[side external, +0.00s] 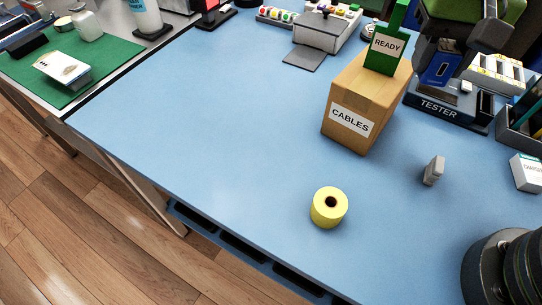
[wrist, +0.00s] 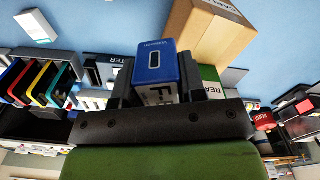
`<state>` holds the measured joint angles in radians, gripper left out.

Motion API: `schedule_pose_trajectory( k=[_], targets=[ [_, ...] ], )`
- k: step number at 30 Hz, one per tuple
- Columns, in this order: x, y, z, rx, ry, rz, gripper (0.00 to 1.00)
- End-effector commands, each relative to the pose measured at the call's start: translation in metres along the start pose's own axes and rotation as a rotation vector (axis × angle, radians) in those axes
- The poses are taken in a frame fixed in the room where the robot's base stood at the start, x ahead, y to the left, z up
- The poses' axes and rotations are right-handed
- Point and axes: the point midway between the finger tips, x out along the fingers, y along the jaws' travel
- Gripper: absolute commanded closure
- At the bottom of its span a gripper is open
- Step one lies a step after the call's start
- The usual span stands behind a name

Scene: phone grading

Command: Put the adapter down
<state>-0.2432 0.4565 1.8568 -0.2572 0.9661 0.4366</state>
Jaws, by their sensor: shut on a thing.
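My gripper (wrist: 156,72) is shut on a blue block with an oval port-like mark on its end, which I take to be the adapter (wrist: 154,59). One side of it carries white lettering, partly hidden by my gripper. In the side external view the blue adapter (side external: 440,68) shows between the dark fingers, in front of the tester (side external: 440,108) in the picture. I cannot tell its exact height, or whether it touches anything below.
A cardboard CABLES box (side external: 364,98) with a green READY sign (side external: 387,46) stands left of my gripper. A small grey block (side external: 433,170), a white box (side external: 526,172) and a yellow roll (side external: 329,208) are on the blue mat (side external: 210,130). The mat's left half is clear.

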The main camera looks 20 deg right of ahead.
Motion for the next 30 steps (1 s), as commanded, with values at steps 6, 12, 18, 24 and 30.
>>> schedule_pose_trajectory(
  k=[6,12,18,24,30],
  targets=[
    [-0.004,-0.060,0.025,0.288,0.001,-0.001,0.85],
    [0.009,-0.122,0.043,0.452,-0.001,0.002,0.85],
    [0.040,-0.171,0.045,0.398,-0.001,0.004,0.85],
    [0.064,-0.208,0.056,0.355,-0.002,0.002,0.85],
    [0.075,-0.223,0.063,0.339,-0.002,0.001,0.85]
  ],
)
